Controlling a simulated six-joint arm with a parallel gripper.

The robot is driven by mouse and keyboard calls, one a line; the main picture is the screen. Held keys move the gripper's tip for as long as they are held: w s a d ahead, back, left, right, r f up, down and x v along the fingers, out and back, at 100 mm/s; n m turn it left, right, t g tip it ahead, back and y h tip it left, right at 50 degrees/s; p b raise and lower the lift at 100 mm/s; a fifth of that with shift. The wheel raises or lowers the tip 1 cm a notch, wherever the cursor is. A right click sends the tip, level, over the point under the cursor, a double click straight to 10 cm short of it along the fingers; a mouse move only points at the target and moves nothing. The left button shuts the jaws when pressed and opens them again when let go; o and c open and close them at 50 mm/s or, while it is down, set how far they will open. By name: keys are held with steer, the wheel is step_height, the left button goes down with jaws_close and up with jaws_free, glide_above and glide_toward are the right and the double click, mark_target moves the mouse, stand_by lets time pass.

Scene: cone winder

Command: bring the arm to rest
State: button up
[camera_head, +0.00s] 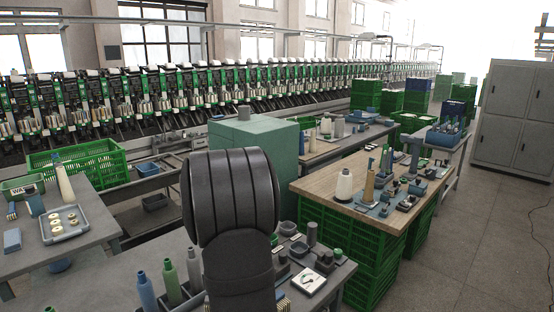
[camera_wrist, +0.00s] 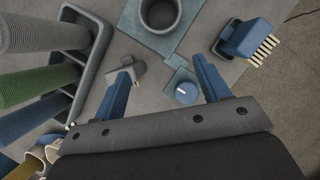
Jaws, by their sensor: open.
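My gripper (camera_wrist: 162,70) is in the wrist view, with its two blue fingers spread apart and nothing held between them. It is over a grey table top (camera_wrist: 228,72). A small blue-grey block with a round blue knob (camera_wrist: 186,92) shows between the fingers, closer to the right one. A small grey piece (camera_wrist: 138,68) shows at the left fingertip; I cannot tell whether they touch. In the head view my dark arm rises over the front table (camera_head: 345,268) and hides part of it; my gripper cannot be seen there.
A grey rack (camera_wrist: 101,43) with several ribbed cones stands left of my gripper. A grey cup (camera_wrist: 160,14) on a blue-grey plate is beyond it, and a blue brush (camera_wrist: 250,40) lies at right. A wooden-topped table (camera_head: 322,186) stands at right, a teal box (camera_head: 253,134) behind my arm.

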steer(key=w+d+r+m+h, duration=0.1)
steer(key=w+d+r+m, duration=0.25)
steer(key=d, duration=0.35)
steer(key=w+d+r+m+g+h, duration=0.1)
steer(key=w+d+r+m, duration=0.1)
steer(key=w+d+m, duration=0.3)
steer(key=w+d+r+m+h, duration=0.1)
steer(key=w+d+r, duration=0.1)
steer(key=d, duration=0.6)
steer(key=shift+n, duration=0.25)
steer(key=w+a+f, duration=0.1)
steer(key=a, duration=0.1)
steer(key=w+a+f, duration=0.1)
steer(key=a+f, duration=0.1)
steer(key=a, duration=0.1)
steer(key=w+a+f, duration=0.2)
steer(key=a, duration=0.1)
